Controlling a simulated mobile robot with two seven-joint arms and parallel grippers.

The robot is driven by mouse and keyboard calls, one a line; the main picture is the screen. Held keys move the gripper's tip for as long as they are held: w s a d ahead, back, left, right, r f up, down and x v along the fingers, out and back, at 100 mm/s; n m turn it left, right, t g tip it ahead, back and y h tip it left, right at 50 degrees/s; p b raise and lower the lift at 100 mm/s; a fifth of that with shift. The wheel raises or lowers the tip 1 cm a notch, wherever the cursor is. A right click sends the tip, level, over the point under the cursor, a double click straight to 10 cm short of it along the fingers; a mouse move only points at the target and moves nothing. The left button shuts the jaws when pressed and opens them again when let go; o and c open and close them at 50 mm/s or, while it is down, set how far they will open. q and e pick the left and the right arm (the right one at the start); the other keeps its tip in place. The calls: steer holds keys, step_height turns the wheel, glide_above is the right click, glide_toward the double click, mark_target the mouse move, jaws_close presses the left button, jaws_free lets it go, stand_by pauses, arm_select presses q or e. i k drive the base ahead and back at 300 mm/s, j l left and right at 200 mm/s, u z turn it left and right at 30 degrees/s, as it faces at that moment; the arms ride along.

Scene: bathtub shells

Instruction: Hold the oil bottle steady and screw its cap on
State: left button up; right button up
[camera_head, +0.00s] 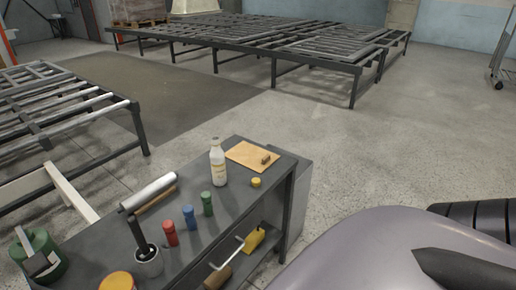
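A white bottle (218,164) with a printed label and a narrow neck stands upright on the dark grey workbench (241,206), near its back edge. It looks like the oil bottle; whether its top is open is too small to tell. A small round yellow piece (256,183) lies to its right on the bench and may be the cap. The two are apart.
A tan board (250,156) with a small block lies behind the yellow piece. Red (170,232), blue (190,217) and green (207,203) containers stand left of the bottle. A white roll (149,191) and green can (40,253) are farther left. Tools lie on the lower shelf.

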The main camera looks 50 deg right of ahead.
mark_target(218, 163)
steer(key=i+l, duration=0.1)
steer(key=l, duration=0.35)
steer(key=i+l, duration=0.1)
steer(key=l, duration=0.35)
steer(key=i+l, duration=0.1)
steer(key=l, duration=0.4)
